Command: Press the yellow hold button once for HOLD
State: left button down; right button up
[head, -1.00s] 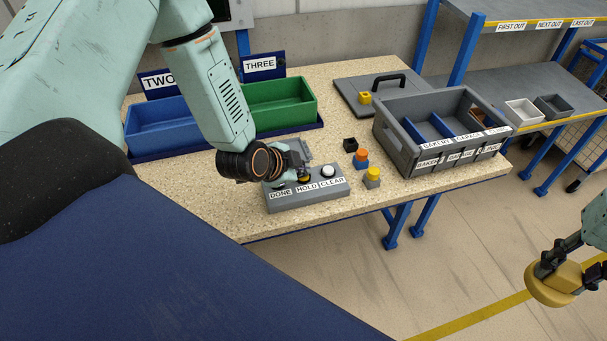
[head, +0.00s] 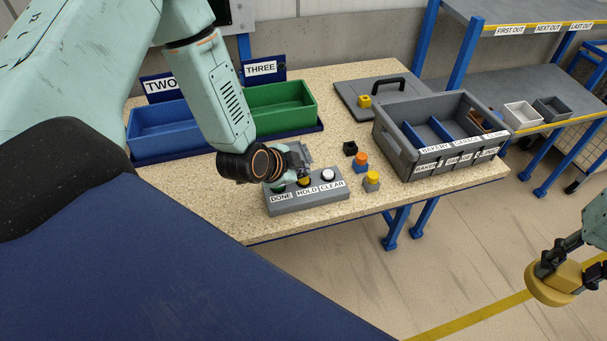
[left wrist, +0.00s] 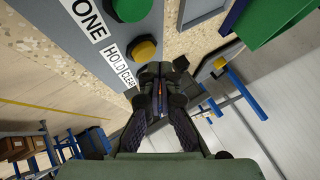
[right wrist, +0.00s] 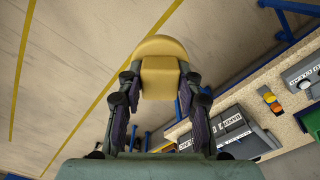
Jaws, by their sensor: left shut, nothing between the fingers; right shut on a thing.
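The grey button box (head: 310,200) stands near the table's front edge, labelled DONE, HOLD and CLEAR. Its yellow HOLD button (head: 304,182) is partly visible below my left gripper (head: 300,158), which is shut and empty. In the left wrist view, the yellow button (left wrist: 144,49) lies ahead of the shut fingertips (left wrist: 160,72), apart from them in the picture. The green DONE button (head: 279,188) is partly covered by my wrist; the white CLEAR button (head: 328,174) is clear. My right gripper (head: 556,272) is shut on a yellow object with a rounded rim (right wrist: 160,50), off the table.
Small blocks with orange (head: 361,157) and yellow (head: 372,176) tops and a black one (head: 350,148) stand right of the box. A grey divided crate (head: 395,150) is farther right. Blue (head: 165,137) and green (head: 285,106) bins stand behind my left arm.

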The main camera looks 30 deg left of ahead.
aim_at(301, 181)
pick_arm(q)
jog(key=shift+r, duration=0.2)
pick_arm(e)
jog(key=shift+r, duration=0.25)
